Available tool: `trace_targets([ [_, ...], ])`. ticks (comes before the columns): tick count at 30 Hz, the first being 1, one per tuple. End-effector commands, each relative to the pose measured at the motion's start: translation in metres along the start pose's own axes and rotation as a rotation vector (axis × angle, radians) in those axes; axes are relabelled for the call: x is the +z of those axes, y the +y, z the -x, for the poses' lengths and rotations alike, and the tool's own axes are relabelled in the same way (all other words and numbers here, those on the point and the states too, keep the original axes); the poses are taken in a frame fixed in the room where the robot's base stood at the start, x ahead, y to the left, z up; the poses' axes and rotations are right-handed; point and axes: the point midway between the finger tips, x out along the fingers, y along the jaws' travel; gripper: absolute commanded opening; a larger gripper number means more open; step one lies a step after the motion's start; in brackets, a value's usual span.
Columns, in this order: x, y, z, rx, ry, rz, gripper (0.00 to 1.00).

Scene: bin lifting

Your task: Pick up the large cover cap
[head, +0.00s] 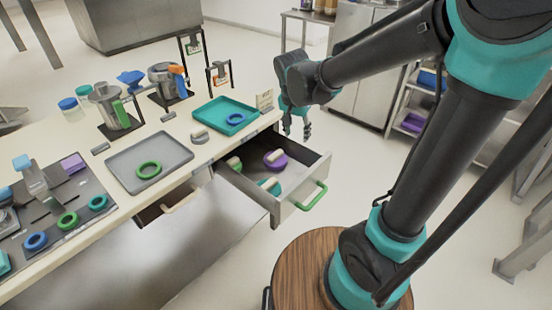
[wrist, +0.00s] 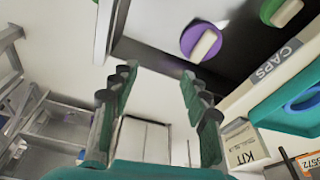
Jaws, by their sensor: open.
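Round caps with pale bar handles lie in an open drawer (head: 291,208). A purple cap (head: 276,159) lies toward the drawer's back right and also shows in the wrist view (wrist: 186,40). A teal cap (head: 274,188) lies nearer the front, and a green cap (head: 234,168) lies at the left, partly hidden. I cannot tell for sure which is the large cover cap; the purple one looks big. My gripper (head: 297,130) hangs above and beyond the drawer's far right corner. In the wrist view its fingers (wrist: 158,76) are apart and empty.
The counter above the drawer holds a teal tray (head: 213,107) with a blue ring, a grey tray (head: 121,160) with a green ring, and metal jugs. A small kit box (head: 265,100) stands at the counter edge near my gripper.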

Motion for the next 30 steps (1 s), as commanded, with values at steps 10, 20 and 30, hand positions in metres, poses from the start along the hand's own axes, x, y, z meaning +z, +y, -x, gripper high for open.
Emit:
trace_targets([
  [10,0.019,-0.093,0.026,0.059,0.031,-0.176,0.47],
  [20,0.018,-0.092,-0.023,0.061,0.033,-0.187,0.47],
  [30,0.016,-0.088,-0.083,0.061,0.032,-0.186,0.47],
])
